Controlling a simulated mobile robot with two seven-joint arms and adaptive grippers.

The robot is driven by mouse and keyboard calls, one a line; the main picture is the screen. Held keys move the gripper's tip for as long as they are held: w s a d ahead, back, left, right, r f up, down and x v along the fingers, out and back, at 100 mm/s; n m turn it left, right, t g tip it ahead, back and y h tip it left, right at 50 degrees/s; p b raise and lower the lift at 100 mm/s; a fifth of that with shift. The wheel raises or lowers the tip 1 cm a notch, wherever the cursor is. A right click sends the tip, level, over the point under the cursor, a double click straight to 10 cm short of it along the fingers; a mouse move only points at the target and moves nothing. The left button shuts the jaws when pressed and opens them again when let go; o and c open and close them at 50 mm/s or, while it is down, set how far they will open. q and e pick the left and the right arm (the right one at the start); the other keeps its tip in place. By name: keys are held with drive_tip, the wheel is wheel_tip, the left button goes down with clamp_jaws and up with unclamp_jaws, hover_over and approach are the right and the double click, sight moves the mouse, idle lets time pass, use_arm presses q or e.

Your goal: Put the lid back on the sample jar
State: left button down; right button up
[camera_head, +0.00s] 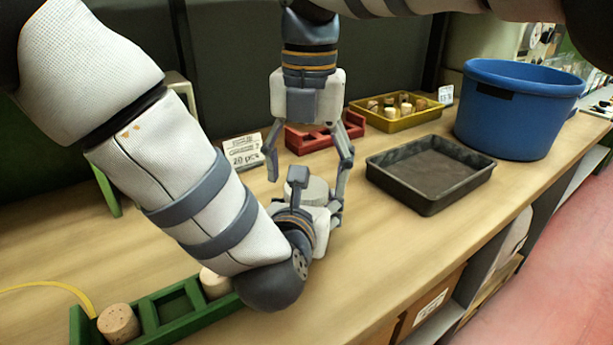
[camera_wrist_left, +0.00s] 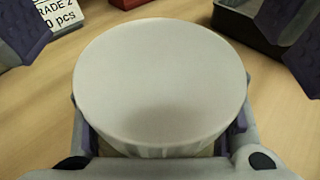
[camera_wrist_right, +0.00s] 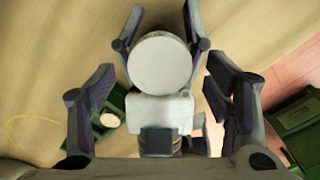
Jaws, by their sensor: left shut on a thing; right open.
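The pale round lid (camera_wrist_left: 160,80) with a ribbed side fills the middle of the left wrist view. It lies over the sample jar, which is mostly hidden; only a yellowish strip shows beneath the lid's near edge. I cannot tell how firmly it is seated. The lid also shows from above in the right wrist view (camera_wrist_right: 160,63) and small in the head view (camera_head: 318,188). My left gripper (camera_head: 313,200) is shut around the jar, one finger on each side. My right gripper (camera_head: 307,178) is open and empty above the lid, pointing down, its fingers apart from the lid.
A green rack (camera_head: 178,308) with corks stands front left. Behind are a card (camera_head: 243,151), a red rack (camera_head: 303,140) and a yellow tray (camera_head: 413,117) with corks. A dark empty tray (camera_head: 432,172) and blue bucket (camera_head: 515,110) stand right. The table's front edge is close.

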wheel_tip(320, 180, up, 3)
drive_tip(key=shift+r, duration=0.15)
drive_tip(key=shift+o, duration=0.3)
drive_tip(key=o, duration=0.5)
wheel_tip(320, 180, up, 7)
drive_tip(key=shift+r, duration=0.2)
drive_tip(key=shift+d, duration=0.1)
